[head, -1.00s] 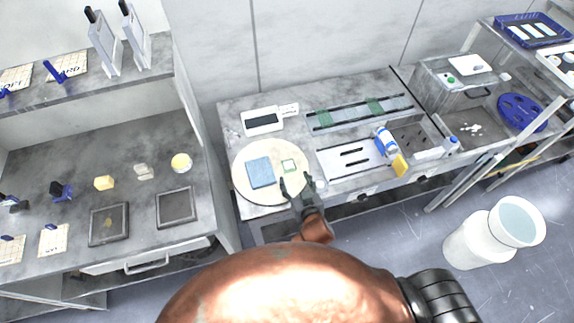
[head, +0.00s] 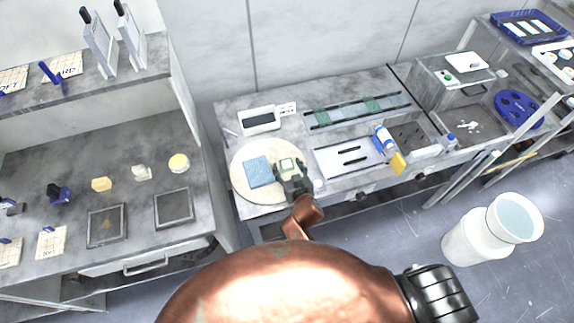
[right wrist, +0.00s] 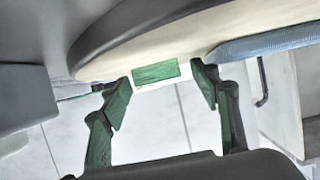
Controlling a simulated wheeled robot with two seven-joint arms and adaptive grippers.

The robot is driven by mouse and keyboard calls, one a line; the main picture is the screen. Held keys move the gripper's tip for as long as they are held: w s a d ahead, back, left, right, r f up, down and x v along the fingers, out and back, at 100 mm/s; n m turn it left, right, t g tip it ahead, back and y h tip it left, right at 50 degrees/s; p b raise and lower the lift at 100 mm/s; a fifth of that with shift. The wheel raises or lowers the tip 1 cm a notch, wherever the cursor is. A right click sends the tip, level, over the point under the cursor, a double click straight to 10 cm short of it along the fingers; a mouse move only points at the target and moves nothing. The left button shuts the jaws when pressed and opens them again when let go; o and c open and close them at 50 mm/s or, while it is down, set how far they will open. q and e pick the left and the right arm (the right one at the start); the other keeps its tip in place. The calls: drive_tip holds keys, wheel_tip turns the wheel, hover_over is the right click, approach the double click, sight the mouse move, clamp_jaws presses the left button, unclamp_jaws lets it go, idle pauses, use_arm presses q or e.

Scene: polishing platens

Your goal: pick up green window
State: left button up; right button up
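The green window (head: 287,164) is a small pale square with a green middle. It lies on the round cream platen (head: 243,186), right of a light blue square pad (head: 257,171). My right gripper (head: 290,178) is at the front edge of the window, low over the platen. In the right wrist view the window (right wrist: 156,72) shows between the two green fingertips of the right gripper (right wrist: 162,78), which are spread apart. My left gripper is not in view.
A white device with a dark screen (head: 259,120) stands behind the platen. A slotted plate (head: 345,157), a blue-and-white bottle (head: 383,138) and a yellow block (head: 398,163) are to the right. A shelved bench (head: 140,205) with small items stands left.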

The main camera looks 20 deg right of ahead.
drive_tip(key=c, duration=1.3)
